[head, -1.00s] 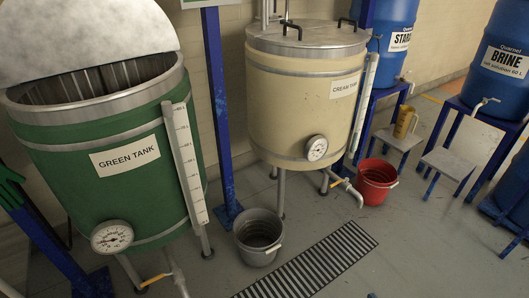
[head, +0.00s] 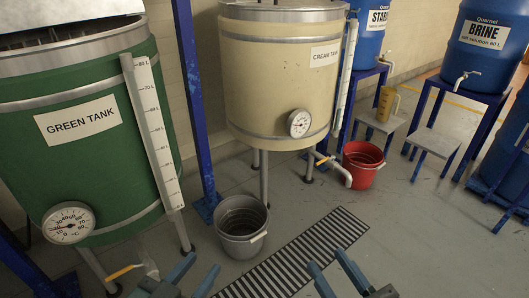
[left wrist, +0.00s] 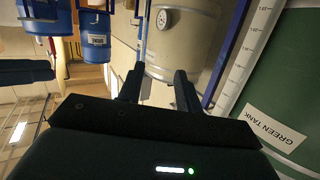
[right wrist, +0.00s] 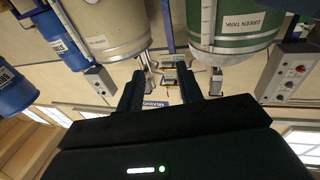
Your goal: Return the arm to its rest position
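My left gripper (head: 190,282) shows at the bottom of the head view, left of the floor grate, with its two fingers apart and nothing between them. It also shows open in the left wrist view (left wrist: 156,88).
The green tank (head: 100,150) stands at left and the cream tank (head: 270,80) at the centre back. A grey bucket (head: 228,244) and a red bucket (head: 353,178) sit on the floor. The floor grate (head: 335,228) lies in front. Open floor is at right, before the brine barrel (head: 470,62).

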